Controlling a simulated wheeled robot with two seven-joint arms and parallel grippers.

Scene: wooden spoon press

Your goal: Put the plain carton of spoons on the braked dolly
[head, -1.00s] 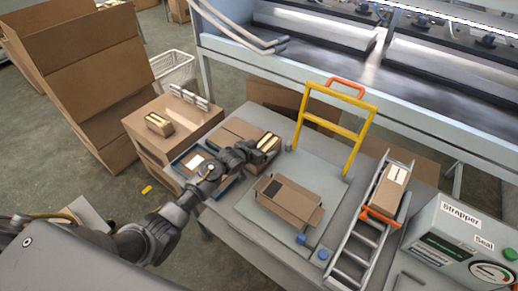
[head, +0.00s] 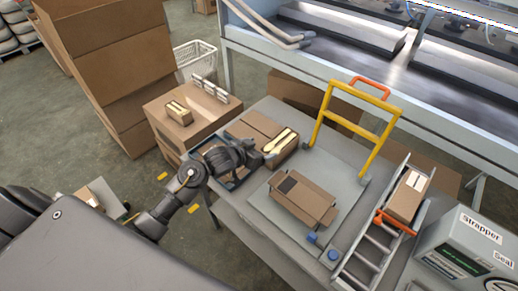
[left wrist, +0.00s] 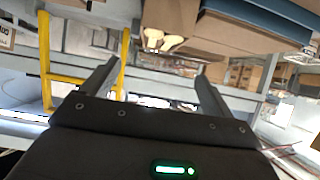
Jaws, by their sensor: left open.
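A brown carton with pale wooden spoons on top (head: 283,146) stands at the table's back left, beside the dolly. My left gripper (head: 264,158) is open, with its fingertips close to that carton's left side; I cannot tell whether they touch it. In the left wrist view the open fingers (left wrist: 155,68) show empty, with the spoon carton (left wrist: 167,22) beyond them. The dolly's grey deck (head: 262,208) has a yellow handle (head: 350,125) and blue pedals (head: 333,255). An open brown carton (head: 303,200) is on the deck. My right gripper is out of view.
A roller track (head: 368,250) right of the dolly holds a labelled carton (head: 407,196) behind an orange stop. A strapper machine (head: 468,245) stands far right. Another spoon pack (head: 178,112) sits on a large box at left. A blue tray (head: 233,180) lies under my gripper.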

